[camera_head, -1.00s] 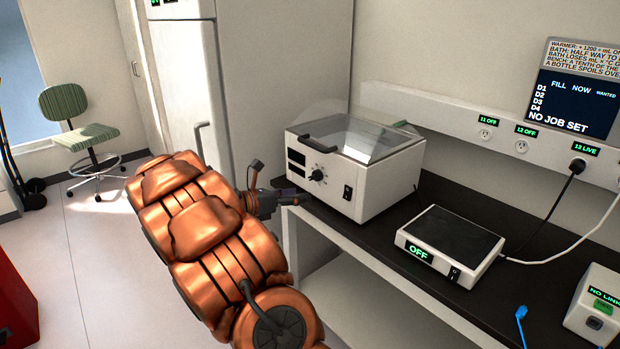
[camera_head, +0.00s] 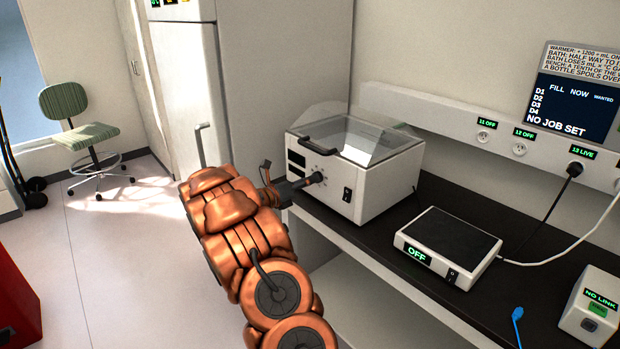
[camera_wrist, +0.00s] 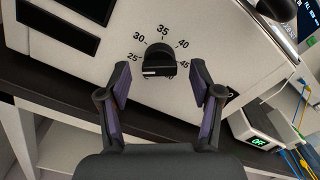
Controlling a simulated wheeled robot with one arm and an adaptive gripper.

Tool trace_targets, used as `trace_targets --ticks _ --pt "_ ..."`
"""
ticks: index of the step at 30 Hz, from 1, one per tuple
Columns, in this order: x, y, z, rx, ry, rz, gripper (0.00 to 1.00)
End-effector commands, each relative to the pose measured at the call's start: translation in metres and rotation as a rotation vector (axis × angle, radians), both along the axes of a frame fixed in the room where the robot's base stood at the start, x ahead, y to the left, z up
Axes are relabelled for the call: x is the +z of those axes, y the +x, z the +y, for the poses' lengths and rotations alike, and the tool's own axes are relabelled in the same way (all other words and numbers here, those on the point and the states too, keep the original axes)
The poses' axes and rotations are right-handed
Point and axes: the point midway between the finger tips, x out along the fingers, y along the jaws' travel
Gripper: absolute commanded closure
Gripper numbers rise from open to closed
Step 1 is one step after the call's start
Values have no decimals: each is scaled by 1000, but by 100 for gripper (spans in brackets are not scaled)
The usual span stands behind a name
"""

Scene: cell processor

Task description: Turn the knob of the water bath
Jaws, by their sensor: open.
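The water bath (camera_head: 381,184) is a white box with a clear lid and a black lid handle, on the dark bench. Its front bears dark displays, a black switch (camera_head: 347,194) and the black knob (camera_head: 317,177). In the wrist view the knob (camera_wrist: 159,62) sits amid a printed scale from 25 to 45, with a white line across its lower part. My gripper (camera_wrist: 162,80) is open, with one finger on each side just below the knob. I see gaps between the fingers and the knob. In the head view my gripper (camera_head: 306,182) is at the knob and partly covers the front panel.
A flat device reading OFF (camera_head: 450,242) stands on the bench (camera_head: 440,193) right of the bath. Wall sockets (camera_head: 520,149) and cables are behind it. A box reading NO LINK (camera_head: 590,308) is at the right. Floor space is open at left.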

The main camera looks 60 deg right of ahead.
Motion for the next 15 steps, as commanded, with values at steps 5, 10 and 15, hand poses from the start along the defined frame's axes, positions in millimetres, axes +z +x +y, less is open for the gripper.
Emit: trace_targets --ticks 5,10,15 --pt "1 -4 -13 0 0 -1 35" --pt "0 -4 -15 1 0 -2 35" --pt "0 -4 -15 1 0 -1 38"
